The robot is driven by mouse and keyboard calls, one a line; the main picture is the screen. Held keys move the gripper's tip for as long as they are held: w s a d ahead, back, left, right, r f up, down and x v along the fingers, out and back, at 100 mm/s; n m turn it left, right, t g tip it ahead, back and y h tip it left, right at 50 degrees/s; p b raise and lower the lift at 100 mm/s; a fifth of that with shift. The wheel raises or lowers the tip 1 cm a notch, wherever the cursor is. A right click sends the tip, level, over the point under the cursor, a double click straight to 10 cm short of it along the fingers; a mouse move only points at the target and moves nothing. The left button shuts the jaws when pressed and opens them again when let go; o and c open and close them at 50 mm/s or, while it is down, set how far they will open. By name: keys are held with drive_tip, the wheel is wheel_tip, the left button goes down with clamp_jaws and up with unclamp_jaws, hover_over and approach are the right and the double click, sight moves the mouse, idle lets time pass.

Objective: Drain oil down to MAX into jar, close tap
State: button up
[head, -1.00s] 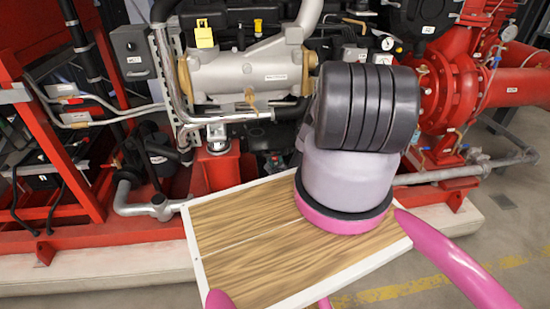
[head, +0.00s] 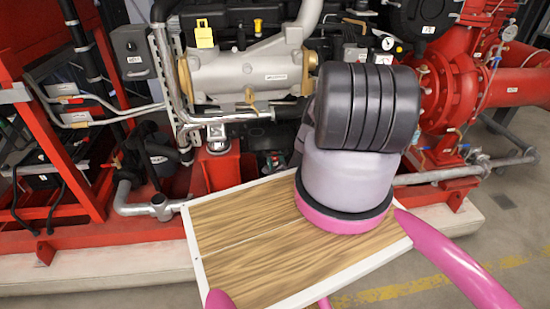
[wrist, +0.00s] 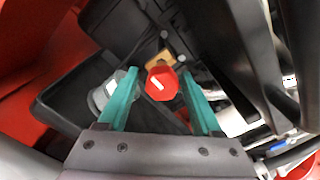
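My gripper (wrist: 160,76) is open in the wrist view, with one teal finger on each side of a red tap handle (wrist: 161,84) that has a white line on it. Gaps show between the handle and both fingers, so nothing is gripped. A brass piece (wrist: 159,60) sits just behind the handle. A grey, round, jar-like thing (wrist: 103,95) is partly hidden behind the left finger; I cannot tell whether it is the jar. In the head view my own arm hides most of the gripper and the tap area. No oil level or MAX mark can be made out.
The engine (head: 250,72) and red frame (head: 222,170) stand close around the work area. A red pump (head: 455,95) with pipes is on the right. Dark panels crowd the wrist view. A wooden board with a white rim (head: 198,262) is in front; open floor lies at right.

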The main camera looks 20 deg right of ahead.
drive_tip(key=shift+w+r, duration=0.1)
drive_tip(key=v, duration=1)
drive_tip(key=shift+s, duration=0.4)
drive_tip(key=shift+w+r, duration=0.1)
idle(6.0)
